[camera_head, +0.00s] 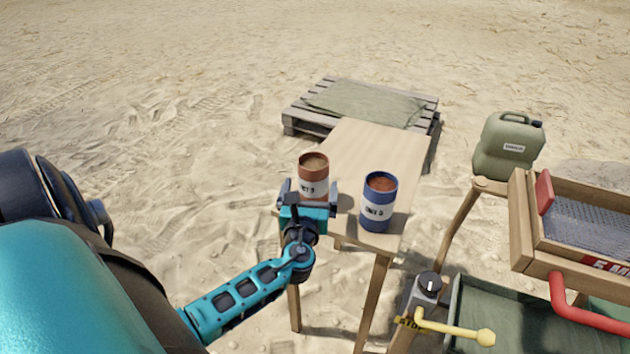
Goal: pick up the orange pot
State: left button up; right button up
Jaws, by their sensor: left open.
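The orange pot (313,167) stands upright near the left edge of the wooden table, with a pale label band and brownish contents. My left gripper (309,192) is open, with one finger on each side of the pot's lower part. The gripper body hides the pot's base, and I cannot tell whether the fingers touch it. My right gripper is not in view.
A blue pot (377,208) with a white label and reddish contents stands close to the right on the table (372,142). A pallet (425,112) lies behind. A green canister (508,148) and a wooden sieve box (530,262) stand at the right. The table's far part is clear.

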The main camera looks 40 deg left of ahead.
pick_arm(q)
jog(key=x, duration=0.6)
jog(key=shift+w+r, duration=0.2)
jog(key=shift+c, duration=0.2)
jog(key=c, duration=1.4)
jog(key=shift+r, duration=0.1)
jog(key=shift+r, duration=0.1)
notch_tip(320, 180, up, 11)
jog(key=p, duration=0.6)
notch_tip(320, 180, up, 9)
send_over(315, 161)
jog(key=v, duration=0.3)
jog(key=shift+s+d+b, duration=0.1)
jog(key=shift+b, duration=0.35)
